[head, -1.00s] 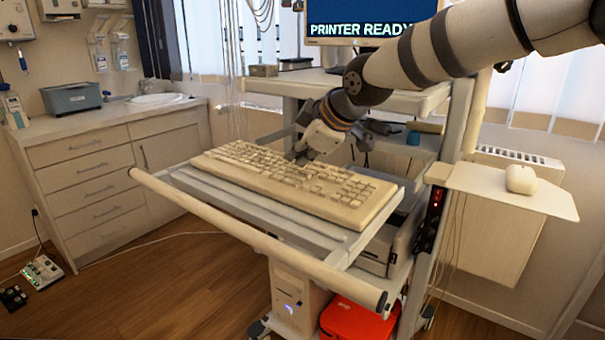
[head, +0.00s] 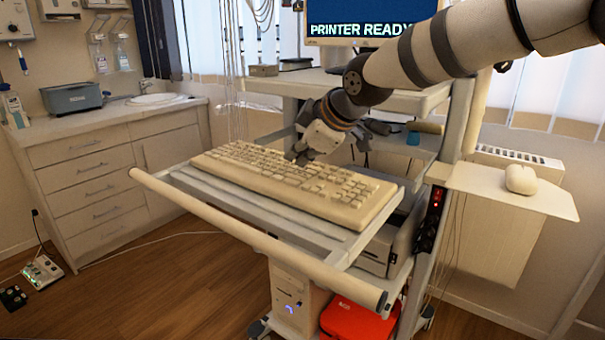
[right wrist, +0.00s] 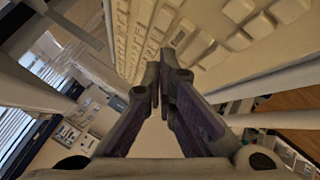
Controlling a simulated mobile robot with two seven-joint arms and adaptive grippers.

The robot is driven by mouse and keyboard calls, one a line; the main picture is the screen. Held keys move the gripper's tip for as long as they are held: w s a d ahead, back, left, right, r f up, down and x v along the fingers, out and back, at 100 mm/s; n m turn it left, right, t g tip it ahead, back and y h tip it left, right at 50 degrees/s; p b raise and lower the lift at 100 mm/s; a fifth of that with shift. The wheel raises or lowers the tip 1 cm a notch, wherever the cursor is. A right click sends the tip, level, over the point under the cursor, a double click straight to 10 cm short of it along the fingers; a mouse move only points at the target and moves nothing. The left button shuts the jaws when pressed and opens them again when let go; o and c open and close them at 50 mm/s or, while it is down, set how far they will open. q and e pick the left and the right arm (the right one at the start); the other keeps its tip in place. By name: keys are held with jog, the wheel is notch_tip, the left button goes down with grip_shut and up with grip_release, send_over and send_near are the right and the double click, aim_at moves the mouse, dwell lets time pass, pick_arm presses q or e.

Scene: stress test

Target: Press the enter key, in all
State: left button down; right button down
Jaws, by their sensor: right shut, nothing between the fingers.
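A beige keyboard (head: 290,182) lies on the pull-out tray of a cart in the head view. My right gripper (head: 303,157) is at the keyboard's far edge, right of its middle, with its fingertips over or on the keys. In the right wrist view, the shut fingers (right wrist: 165,75) are close to the keys of the keyboard (right wrist: 215,30); nothing is between them. I cannot tell which key lies under the tips, or whether they touch it. The enter key cannot be made out. A monitor (head: 370,22) reads "PRINTER READY". My left gripper is not in view.
The tray (head: 355,243) has a front handle bar (head: 250,238). A shelf (head: 330,80) stands behind the keyboard, below the monitor. A mouse (head: 520,179) sits on a side shelf (head: 490,190) at right. A red case (head: 355,322) is low on the cart.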

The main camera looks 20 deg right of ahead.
dwell(0.3)
jog(key=shift+f, duration=0.45)
jog(key=shift+f, duration=0.4)
dwell(0.4)
jog(key=shift+r, duration=0.85)
jog(key=shift+r, duration=0.1)
notch_tip(320, 180, up, 5)
jog(key=shift+f, duration=0.1)
dwell(0.3)
dwell(0.4)
